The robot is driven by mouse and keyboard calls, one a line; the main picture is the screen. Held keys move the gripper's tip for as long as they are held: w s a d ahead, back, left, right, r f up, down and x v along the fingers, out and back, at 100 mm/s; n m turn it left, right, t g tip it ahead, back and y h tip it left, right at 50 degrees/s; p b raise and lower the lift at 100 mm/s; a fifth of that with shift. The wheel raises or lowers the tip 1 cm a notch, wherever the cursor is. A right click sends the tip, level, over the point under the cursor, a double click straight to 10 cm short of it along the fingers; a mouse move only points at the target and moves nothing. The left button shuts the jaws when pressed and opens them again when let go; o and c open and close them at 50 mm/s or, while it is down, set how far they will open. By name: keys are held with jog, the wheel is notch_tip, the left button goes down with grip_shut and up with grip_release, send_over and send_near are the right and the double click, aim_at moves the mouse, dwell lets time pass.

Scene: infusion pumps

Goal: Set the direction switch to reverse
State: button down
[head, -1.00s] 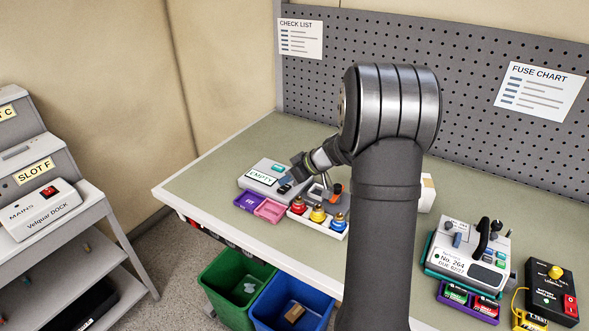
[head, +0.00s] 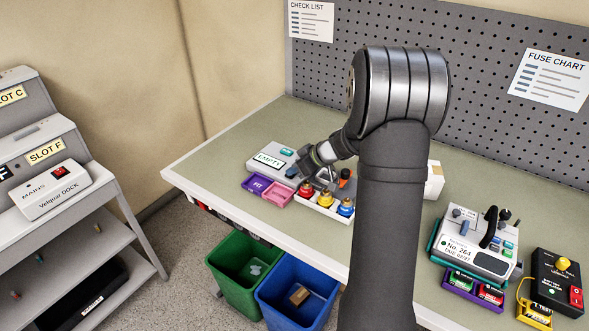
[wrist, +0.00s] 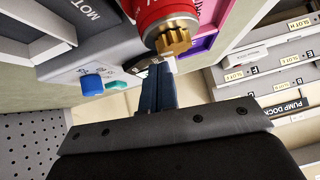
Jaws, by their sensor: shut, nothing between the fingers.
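A grey pump unit with an EMPTY label (head: 270,160) stands on the bench in the head view. It has a teal button (head: 287,152) and a blue knob (head: 291,172); in the wrist view the blue knob (wrist: 92,84) is left of my fingers. My gripper (head: 306,175) is over the unit's right end. In the wrist view my gripper (wrist: 158,68) is shut and empty, its tips at a small black-and-white part on the panel. I cannot tell whether they touch it. The part is mostly hidden, so I cannot read a switch position.
Purple and pink trays (head: 268,190) lie in front. Pump No. 264 (head: 470,243) stands at right. The back left bench is clear.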

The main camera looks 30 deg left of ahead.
jog(key=shift+w, duration=0.15)
jog(key=shift+w+r, duration=0.25)
jog(key=shift+w, duration=0.35)
jog(key=shift+r, duration=0.1)
jog(key=shift+r, duration=0.35)
jog(key=r, duration=0.3)
jog(key=shift+s, duration=0.25)
jog(key=s+v, duration=0.1)
jog(key=v, duration=0.9)
jog(key=shift+s, duration=0.3)
jog(key=shift+a, duration=0.1)
